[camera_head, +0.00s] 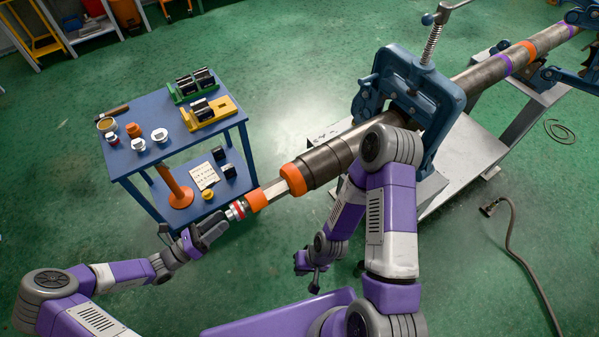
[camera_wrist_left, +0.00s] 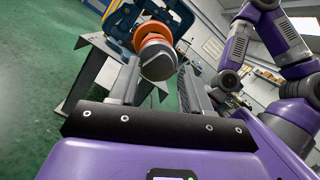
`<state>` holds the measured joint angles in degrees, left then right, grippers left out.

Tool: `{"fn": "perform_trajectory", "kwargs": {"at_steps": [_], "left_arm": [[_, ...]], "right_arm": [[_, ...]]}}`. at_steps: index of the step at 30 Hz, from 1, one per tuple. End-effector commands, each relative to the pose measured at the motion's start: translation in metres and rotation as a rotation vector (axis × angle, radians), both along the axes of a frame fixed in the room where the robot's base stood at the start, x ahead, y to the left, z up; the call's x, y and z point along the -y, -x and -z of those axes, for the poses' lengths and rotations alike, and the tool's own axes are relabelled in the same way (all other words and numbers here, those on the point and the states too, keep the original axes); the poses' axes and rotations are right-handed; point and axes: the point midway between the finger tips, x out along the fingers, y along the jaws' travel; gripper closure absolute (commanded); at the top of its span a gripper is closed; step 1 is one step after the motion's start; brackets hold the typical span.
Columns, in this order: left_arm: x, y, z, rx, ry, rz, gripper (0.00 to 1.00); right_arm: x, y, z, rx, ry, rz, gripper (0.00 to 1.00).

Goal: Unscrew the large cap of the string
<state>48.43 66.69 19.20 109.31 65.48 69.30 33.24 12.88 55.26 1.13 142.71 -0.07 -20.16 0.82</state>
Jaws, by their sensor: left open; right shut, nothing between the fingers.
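The pipe string (camera_head: 340,158) runs from the upper right down to the lower left, through the blue vise. Its near end carries an orange collar (camera_head: 257,200) and a smaller red and silver cap (camera_head: 236,210). My left gripper (camera_head: 217,224) is open at this end, its fingers pointing along the string. In the left wrist view the round end (camera_wrist_left: 156,56) and orange rings lie ahead of and between my left fingers (camera_wrist_left: 155,90); contact cannot be told. My right gripper (camera_head: 314,274) is shut and empty, hanging below the string, apart from it.
A blue vise (camera_head: 440,95) clamps the string above a grey bench (camera_head: 468,150). A blue cart (camera_head: 165,97) with caps, a hammer and coloured blocks stands at left. A cable (camera_head: 510,235) lies on the green floor at right. Open floor lies behind the cart.

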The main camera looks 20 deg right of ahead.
Motion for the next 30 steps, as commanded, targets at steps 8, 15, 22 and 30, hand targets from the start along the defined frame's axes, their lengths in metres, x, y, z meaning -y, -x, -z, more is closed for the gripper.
{"fn": "perform_trajectory", "kwargs": {"at_steps": [8, 15, 22, 30], "left_arm": [[-0.001, -0.002, 0.003, 0.246, -0.073, -0.001, 0.52], [-0.001, -0.003, 0.001, 0.495, -0.144, 0.000, 0.52], [-0.001, -0.003, 0.001, 0.683, -0.198, 0.001, 0.52], [0.000, -0.003, 0.000, 0.687, -0.198, 0.000, 0.52]], "right_arm": [[0.000, 0.000, 0.015, 0.000, 0.000, 0.000, 1.00], [0.000, 0.000, 0.025, 0.000, 0.000, 0.000, 1.00], [0.000, 0.000, 0.033, 0.000, 0.000, 0.000, 1.00], [0.000, 0.000, 0.032, 0.000, 0.000, 0.000, 1.00]]}}
